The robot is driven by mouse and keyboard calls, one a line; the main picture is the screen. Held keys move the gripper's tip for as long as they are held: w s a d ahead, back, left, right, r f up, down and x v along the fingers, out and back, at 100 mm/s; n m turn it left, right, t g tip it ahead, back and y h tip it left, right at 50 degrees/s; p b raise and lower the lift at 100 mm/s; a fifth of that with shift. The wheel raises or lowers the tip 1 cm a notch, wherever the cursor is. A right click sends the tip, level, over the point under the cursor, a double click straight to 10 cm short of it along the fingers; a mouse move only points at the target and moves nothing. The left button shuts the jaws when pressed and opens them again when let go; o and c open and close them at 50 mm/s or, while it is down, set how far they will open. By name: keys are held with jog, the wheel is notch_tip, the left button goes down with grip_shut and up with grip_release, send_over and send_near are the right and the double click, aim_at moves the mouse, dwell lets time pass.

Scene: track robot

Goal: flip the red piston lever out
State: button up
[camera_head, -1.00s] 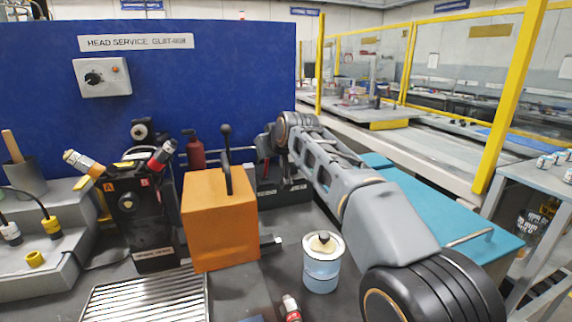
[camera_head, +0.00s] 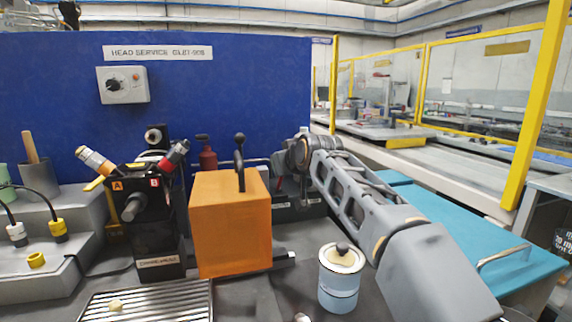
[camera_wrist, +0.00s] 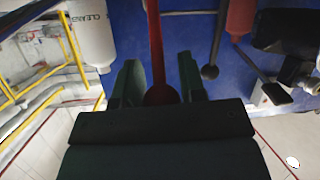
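The red piston lever (camera_wrist: 154,45) shows in the wrist view as a red rod with a round red knob at its lower end. My gripper (camera_wrist: 160,80) has its two dark fingers apart, one on each side of the lever, with the knob between them. I see no clear squeeze on it; the palm partly covers the knob. In the head view my gripper (camera_head: 290,180) is behind the orange box, near the blue panel. The lever is mostly hidden there by the gripper and arm.
An orange box (camera_head: 232,225) with a black ball-topped lever (camera_head: 239,160) stands left of my gripper. A red bottle (camera_head: 207,156), a blue-white can (camera_head: 341,275) and a black A/B fixture (camera_head: 150,220) stand nearby.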

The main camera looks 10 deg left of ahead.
jog(key=o, duration=0.3)
jog(key=v, duration=1.4)
